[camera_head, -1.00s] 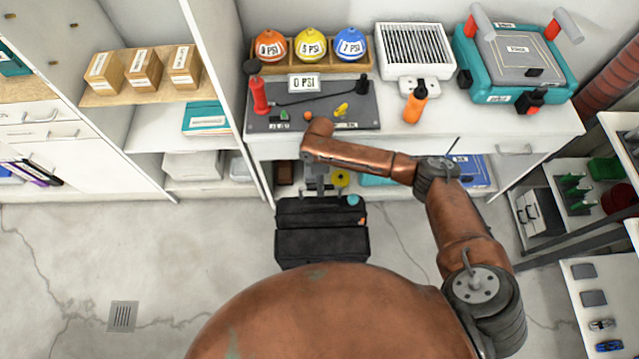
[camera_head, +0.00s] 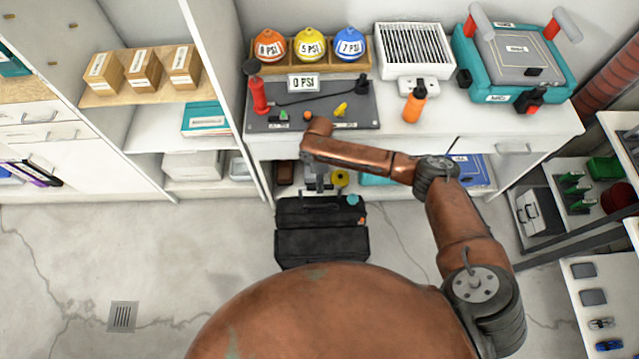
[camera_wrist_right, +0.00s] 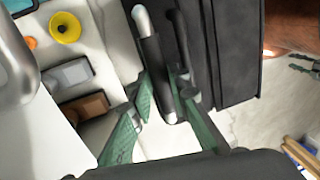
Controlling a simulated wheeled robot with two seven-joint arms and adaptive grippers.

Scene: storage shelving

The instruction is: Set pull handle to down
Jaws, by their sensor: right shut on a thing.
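A black case (camera_head: 322,243) stands on the floor in front of the workbench in the head view. Its dark side fills the upper middle of the right wrist view (camera_wrist_right: 234,50). In the head view my right gripper (camera_head: 318,187) is at the case's far edge, partly hidden under my wrist. My left gripper is not in view.
The white workbench (camera_head: 455,130) lies just beyond the gripper, with a grey panel (camera_head: 350,112) and teal case (camera_head: 560,85) on top. A yellow round object (camera_head: 340,178) sits on the shelf beneath. Open concrete floor (camera_head: 190,240) lies to the left.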

